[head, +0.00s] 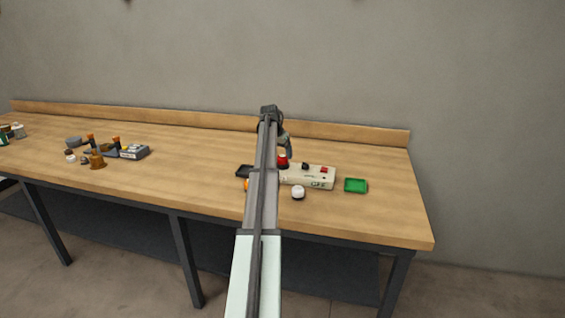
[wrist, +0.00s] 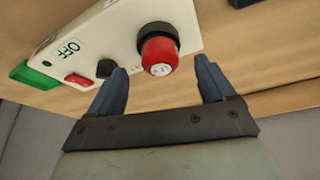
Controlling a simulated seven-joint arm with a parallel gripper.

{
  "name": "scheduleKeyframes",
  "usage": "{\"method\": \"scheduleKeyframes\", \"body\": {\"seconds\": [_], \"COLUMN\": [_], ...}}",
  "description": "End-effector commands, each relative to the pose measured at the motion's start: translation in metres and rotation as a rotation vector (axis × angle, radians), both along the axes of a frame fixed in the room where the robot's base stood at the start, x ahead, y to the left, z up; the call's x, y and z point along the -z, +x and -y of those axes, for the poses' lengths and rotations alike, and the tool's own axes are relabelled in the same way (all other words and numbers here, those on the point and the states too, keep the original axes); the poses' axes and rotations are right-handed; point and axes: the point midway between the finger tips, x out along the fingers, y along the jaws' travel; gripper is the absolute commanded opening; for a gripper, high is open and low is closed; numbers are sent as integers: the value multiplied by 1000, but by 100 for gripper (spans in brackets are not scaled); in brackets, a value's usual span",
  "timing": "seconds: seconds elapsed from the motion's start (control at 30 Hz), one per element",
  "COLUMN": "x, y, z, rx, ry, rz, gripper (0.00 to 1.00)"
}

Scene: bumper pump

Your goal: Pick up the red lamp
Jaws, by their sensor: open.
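The red lamp (wrist: 159,53) is a red cap on a black collar, set on a cream control box (wrist: 113,33). In the head view the red lamp (head: 282,160) shows at the left end of the box (head: 310,178), partly beside my arm. My gripper (wrist: 160,78) is open, with one finger on each side of the lamp in the wrist picture. The fingers look apart from the lamp, and nothing is between them in their grip. In the head view my arm hides part of the box's left side, and the fingertips are hard to make out.
The box also bears a black knob (wrist: 104,68) and a red switch (wrist: 78,80) by an OFF label. A green tray (head: 355,186) lies to its right, a white-topped round item (head: 298,193) in front, a dark tray (head: 245,171) to the left. Several items stand farther left on the table (head: 200,180).

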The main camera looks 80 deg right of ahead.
Motion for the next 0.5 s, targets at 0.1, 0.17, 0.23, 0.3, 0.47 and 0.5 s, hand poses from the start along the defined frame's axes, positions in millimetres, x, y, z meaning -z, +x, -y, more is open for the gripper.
{"method": "scheduleKeyframes", "body": {"seconds": [0.1,0.17,0.23,0.3,0.47,0.5], "x": [16,24,29,32,33,33], "y": [-2,-2,-3,-3,-3,-3], "z": [6,9,12,13,13,13], "rx": [0,0,0,0,0,0], "ry": [1,1,1,0,-1,-1], "rz": [0,0,0,0,1,1], "gripper": [83,83,83,83,83,83]}}
